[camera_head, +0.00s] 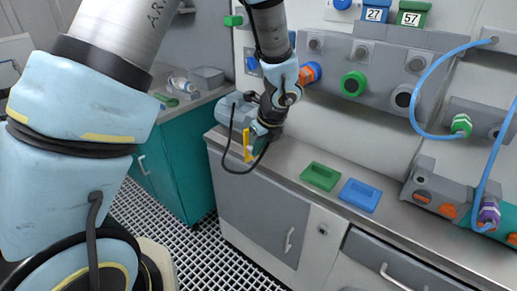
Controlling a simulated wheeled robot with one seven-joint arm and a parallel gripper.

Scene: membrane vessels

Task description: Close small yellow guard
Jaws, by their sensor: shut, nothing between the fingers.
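A small yellow piece (247,145), which looks like the yellow guard, stands upright at the left end of the bench, beside my gripper. It is thin and seen nearly edge-on, so I cannot tell how far it is swung open. My gripper (256,134) is shut and empty, low over the bench's left end, right by the yellow piece. I cannot tell whether they touch. My wrist and a black cable hide part of this area.
A green tray (320,176) and a blue tray (360,195) lie on the bench right of my gripper. Wall fittings with a green knob (353,84) and blue hoses (424,88) stick out behind. The grated floor (190,246) is clear in front.

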